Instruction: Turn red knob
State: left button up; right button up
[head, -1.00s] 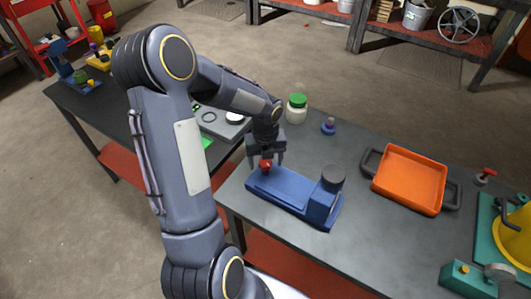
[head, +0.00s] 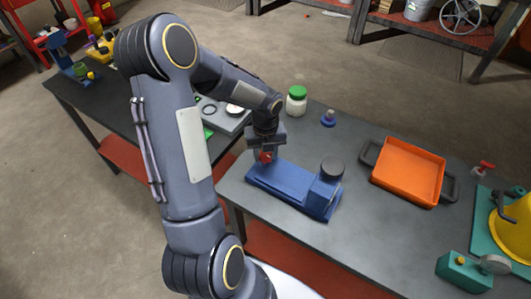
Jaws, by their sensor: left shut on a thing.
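The red knob (head: 265,157) sits at the left end of a blue device (head: 290,187) on the dark table. The device has a dark round cap (head: 332,168) on a raised block at its right end. My left gripper (head: 266,155) points down over the knob and is shut on it. Its fingers hide part of the knob. My right gripper is not in the head view.
An orange tray (head: 409,172) with dark handles lies to the right. A green-lidded jar (head: 296,100) and a small blue-purple piece (head: 328,118) stand behind the device. A green box with a gauge (head: 463,271) is at the front right.

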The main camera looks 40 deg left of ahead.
aim_at(265, 154)
pick_arm(q)
jog(key=o, duration=0.4)
jog(key=shift+n, duration=0.5)
jog(key=o, duration=0.6)
jog(key=shift+c, duration=0.2)
jog(key=shift+r, duration=0.15)
notch_tip(265, 154, up, 8)
jog(key=p, duration=0.7)
